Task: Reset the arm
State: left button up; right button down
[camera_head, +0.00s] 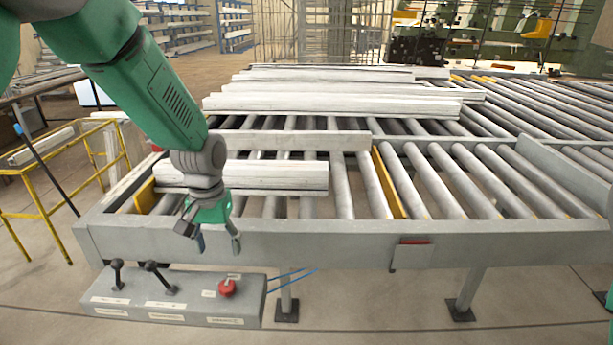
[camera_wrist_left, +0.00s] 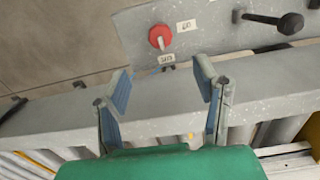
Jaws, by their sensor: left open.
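My left gripper (camera_head: 218,243) is open and empty, its fingers pointing down in front of the conveyor's front rail (camera_head: 330,243). In the left wrist view, its two fingers (camera_wrist_left: 163,84) stand apart with the grey rail behind them. Below it in the head view is the grey control box (camera_head: 190,305) with two black levers (camera_head: 158,277) and a red knob (camera_head: 227,287). The red knob also shows in the left wrist view (camera_wrist_left: 160,37), beyond the fingers and apart from them. My right gripper is not in view.
A white profile (camera_head: 270,176) lies on the rollers just behind my left gripper. More white profiles (camera_head: 340,100) lie farther back. A yellow-framed stand (camera_head: 45,195) is at the left. The rollers at the right (camera_head: 470,180) are bare.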

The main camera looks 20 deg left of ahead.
pick_arm(q)
jog(key=s+f, duration=0.1)
jog(key=f, duration=0.1)
jog(key=s+f, duration=0.2)
jog(key=f, duration=0.1)
jog(key=s+f, duration=0.2)
jog(key=shift+d+f, duration=0.35)
jog(key=shift+f, duration=0.05)
jog(key=s+d+f+m, duration=0.1)
jog(key=s+f, duration=0.4)
jog(key=s, duration=0.5)
jog(key=s+f, duration=0.4)
jog(key=s, duration=0.5)
jog(key=s+d+f+m, duration=0.1)
jog(key=s+f, duration=0.4)
jog(key=s, duration=0.5)
jog(key=w+f+m+b, duration=0.1)
jog(key=w+f+b, duration=0.3)
jog(key=f+b, duration=0.8)
jog(key=shift+d+f+t+b, duration=0.25)
jog(key=shift+d+t+b, duration=0.1)
jog(key=shift+b, duration=0.2)
